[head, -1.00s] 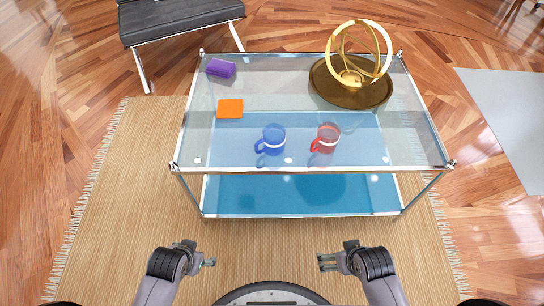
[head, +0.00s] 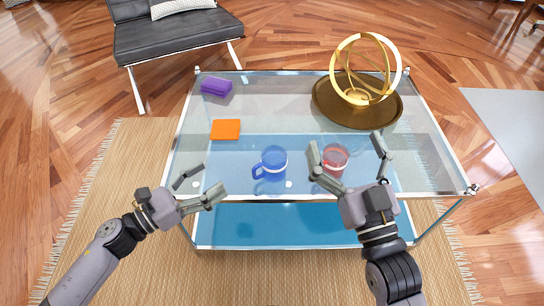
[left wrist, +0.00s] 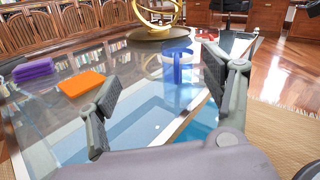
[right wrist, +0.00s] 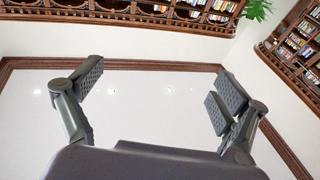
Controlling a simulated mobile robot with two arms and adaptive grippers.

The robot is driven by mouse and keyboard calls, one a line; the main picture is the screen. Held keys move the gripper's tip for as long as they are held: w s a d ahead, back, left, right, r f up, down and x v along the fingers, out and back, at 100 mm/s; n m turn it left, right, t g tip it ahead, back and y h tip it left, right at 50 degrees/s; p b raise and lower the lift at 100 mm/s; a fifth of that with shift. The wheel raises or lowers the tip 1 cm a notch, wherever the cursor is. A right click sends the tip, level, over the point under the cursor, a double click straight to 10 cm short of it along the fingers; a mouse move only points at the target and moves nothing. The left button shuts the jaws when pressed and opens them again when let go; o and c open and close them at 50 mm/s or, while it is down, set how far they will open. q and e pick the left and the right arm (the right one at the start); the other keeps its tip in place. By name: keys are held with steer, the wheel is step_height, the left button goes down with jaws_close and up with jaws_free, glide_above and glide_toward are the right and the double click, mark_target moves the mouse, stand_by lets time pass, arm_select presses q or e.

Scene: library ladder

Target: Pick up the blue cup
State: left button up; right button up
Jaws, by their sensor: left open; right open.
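The blue cup (head: 273,161) stands upright on the glass table top, near its front edge, with its handle to the left. It also shows in the left wrist view (left wrist: 177,65), ahead of and beyond the fingers. My left gripper (head: 212,180) is open and empty by the table's front left corner, left of the cup and apart from it. My right gripper (head: 347,150) is open, its fingers pointing up. In the head view they overlap the red cup (head: 335,157); the right wrist view shows no cup between them.
The glass table (head: 300,112) has a blue lower shelf. An orange block (head: 225,129) and a purple block (head: 216,87) lie on its left side. A golden armillary sphere (head: 365,75) stands on a round base at the back right. A black bench (head: 175,35) is behind.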

arm_select(q)
steer(key=f+m+g+h, duration=0.1)
steer(key=m+g, duration=0.1)
steer(key=m, duration=0.1)
glide_toward(272, 156)
steer(key=d+r, duration=0.2)
steer(key=r, duration=0.1)
steer(key=s+d+r, duration=0.1)
steer(key=shift+r, duration=0.3)
steer(key=shift+b+x, duration=0.3)
steer(key=shift+x, duration=0.55)
steer(key=x, duration=0.4)
steer(key=shift+d+f, duration=0.3)
steer(key=shift+d, duration=0.05)
steer(key=shift+c, duration=0.4)
steer(key=c, duration=1.2)
steer(key=shift+c, duration=0.5)
arm_select(e)
step_height(272, 156, up, 6)
steer(key=s+t+y, duration=0.1)
steer(key=s+t, duration=0.1)
steer(key=t, duration=0.1)
steer(key=shift+r+t, duration=0.15)
steer(key=shift+t, duration=0.15)
arm_select(q)
steer(key=shift+r, duration=0.15)
arm_select(e)
steer(key=shift+w, duration=0.1)
